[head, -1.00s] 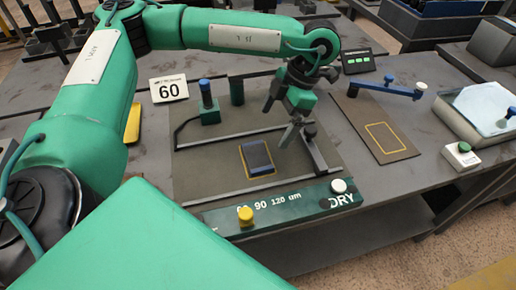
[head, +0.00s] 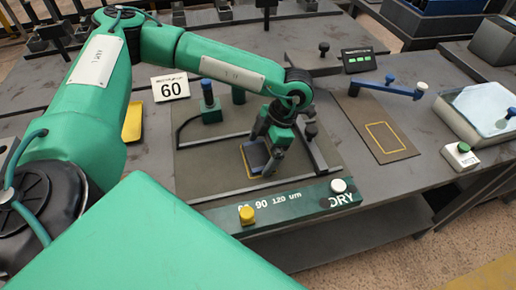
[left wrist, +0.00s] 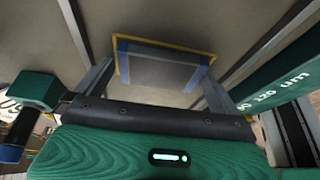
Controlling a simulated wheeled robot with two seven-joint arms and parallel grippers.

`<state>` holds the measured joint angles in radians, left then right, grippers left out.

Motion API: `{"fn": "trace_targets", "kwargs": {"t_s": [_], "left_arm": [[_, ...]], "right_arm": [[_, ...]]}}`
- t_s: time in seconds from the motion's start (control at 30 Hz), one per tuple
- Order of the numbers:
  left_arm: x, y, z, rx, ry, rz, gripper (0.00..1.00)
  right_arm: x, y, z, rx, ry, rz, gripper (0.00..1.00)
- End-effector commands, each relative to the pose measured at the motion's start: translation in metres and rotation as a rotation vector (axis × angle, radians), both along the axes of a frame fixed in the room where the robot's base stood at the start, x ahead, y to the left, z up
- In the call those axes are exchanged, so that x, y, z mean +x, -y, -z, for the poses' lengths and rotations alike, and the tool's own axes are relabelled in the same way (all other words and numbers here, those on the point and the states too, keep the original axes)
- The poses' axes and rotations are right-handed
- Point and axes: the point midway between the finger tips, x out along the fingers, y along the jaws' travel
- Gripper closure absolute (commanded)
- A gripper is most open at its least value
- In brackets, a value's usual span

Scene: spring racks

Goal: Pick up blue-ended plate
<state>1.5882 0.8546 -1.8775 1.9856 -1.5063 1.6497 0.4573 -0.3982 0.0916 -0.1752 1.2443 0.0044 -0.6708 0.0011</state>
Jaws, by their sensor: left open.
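The blue-ended plate (head: 256,154) is a dark flat plate lying inside a yellow outline on the mat (head: 215,180). In the left wrist view the plate (left wrist: 165,70) shows grey with blue ends, framed by yellow. My left gripper (head: 270,166) points down right over the plate and hides its right part in the head view. The gripper's two fingers stand apart on either side of the plate in the left wrist view, with nothing gripped. I cannot tell the exact height of the fingertips above the mat. My right gripper is not in view.
A green panel (head: 285,208) with a yellow knob (head: 247,215) runs along the front. A dark rail frames the mat. A blue-topped post (head: 208,95) stands behind. An empty yellow-outlined mat (head: 385,138) and a blue-handled lever (head: 390,88) are to the right.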

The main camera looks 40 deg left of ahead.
Motion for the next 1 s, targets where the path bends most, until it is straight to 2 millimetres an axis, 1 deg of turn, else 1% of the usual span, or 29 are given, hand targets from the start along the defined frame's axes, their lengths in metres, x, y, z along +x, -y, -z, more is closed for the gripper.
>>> {"fn": "trace_targets", "kwargs": {"t_s": [0.07, 0.1, 0.17, 0.2, 0.33, 0.37, 0.57, 0.73, 0.87, 1.0], "left_arm": [[0.000, 0.000, 0.000, 0.000, 0.000, 0.000, 0.02], [0.000, 0.000, 0.000, 0.000, 0.000, 0.000, 0.10], [0.000, 0.000, 0.000, 0.000, 0.000, 0.000, 0.22], [0.000, 0.000, 0.000, 0.000, 0.000, 0.000, 0.29], [0.000, 0.000, 0.000, 0.000, 0.000, 0.000, 0.55], [0.000, 0.000, -0.001, -0.001, 0.001, 0.000, 0.56], [0.001, 0.000, -0.002, -0.001, 0.001, 0.000, 0.56], [0.001, 0.001, -0.008, -0.001, 0.002, 0.000, 0.56], [0.001, 0.001, -0.021, -0.002, 0.002, 0.000, 0.56], [0.001, 0.001, -0.046, -0.002, 0.004, 0.000, 0.56]], "right_arm": [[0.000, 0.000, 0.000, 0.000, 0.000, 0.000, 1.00], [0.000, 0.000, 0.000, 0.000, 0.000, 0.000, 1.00], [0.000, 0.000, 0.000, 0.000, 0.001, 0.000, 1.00], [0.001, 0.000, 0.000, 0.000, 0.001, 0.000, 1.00], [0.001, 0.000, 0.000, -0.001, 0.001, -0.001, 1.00], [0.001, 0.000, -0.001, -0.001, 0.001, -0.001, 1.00], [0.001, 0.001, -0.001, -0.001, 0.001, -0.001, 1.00], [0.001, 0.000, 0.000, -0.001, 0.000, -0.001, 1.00], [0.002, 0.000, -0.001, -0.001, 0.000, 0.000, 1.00], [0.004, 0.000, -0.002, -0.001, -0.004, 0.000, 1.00]]}}
